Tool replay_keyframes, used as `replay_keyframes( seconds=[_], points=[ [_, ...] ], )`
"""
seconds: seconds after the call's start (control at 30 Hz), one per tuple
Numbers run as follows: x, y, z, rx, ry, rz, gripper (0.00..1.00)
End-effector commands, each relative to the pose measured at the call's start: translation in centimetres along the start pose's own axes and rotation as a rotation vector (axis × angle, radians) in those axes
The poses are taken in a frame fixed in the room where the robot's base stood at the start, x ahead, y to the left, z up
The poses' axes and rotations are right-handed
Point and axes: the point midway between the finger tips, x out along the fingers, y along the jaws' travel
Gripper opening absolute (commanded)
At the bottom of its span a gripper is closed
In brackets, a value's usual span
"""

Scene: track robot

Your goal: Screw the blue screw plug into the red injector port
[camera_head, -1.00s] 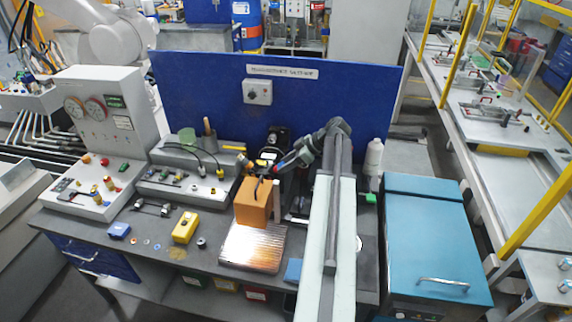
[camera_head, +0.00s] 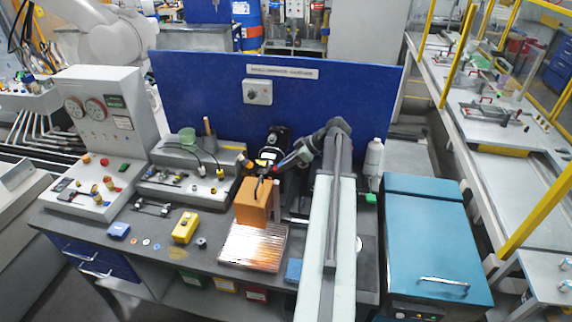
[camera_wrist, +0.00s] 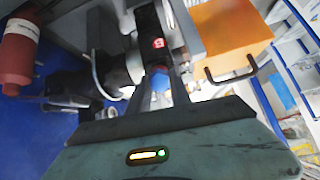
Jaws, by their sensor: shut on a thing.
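My gripper (camera_wrist: 164,98) is shut on the blue screw plug (camera_wrist: 160,82), whose blue end shows between the fingers in the wrist view. Just beyond the plug is a dark cylindrical body with a reddish rim that looks like the red injector port (camera_wrist: 157,69). The plug appears lined up with it and close to or touching it; I cannot tell how far it is in. In the head view my gripper (camera_head: 277,165) is at the black machine (camera_head: 277,138) behind the orange box, and the plug and port are too small or hidden to make out.
An orange box (camera_head: 252,203) with a dark handle (camera_wrist: 230,68) stands close beside my gripper. A ribbed metal plate (camera_head: 253,247) lies in front of it. A white bottle (camera_head: 373,158) stands to the right. A blue panel (camera_head: 200,95) rises behind the bench.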

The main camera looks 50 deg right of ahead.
Motion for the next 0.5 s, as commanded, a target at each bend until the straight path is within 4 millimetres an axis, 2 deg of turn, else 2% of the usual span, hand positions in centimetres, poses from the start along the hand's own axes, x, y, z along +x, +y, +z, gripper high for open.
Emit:
replay_keyframes(
  seconds=[0.3,0.4,0.5],
  points=[
    [0.06,0.0,0.0,0.665,0.0,0.0,0.0],
    [0.07,0.0,-0.01,0.843,0.0,0.0,0.0],
    [0.07,0.0,-0.01,0.937,0.0,0.0,0.0]
  ],
)
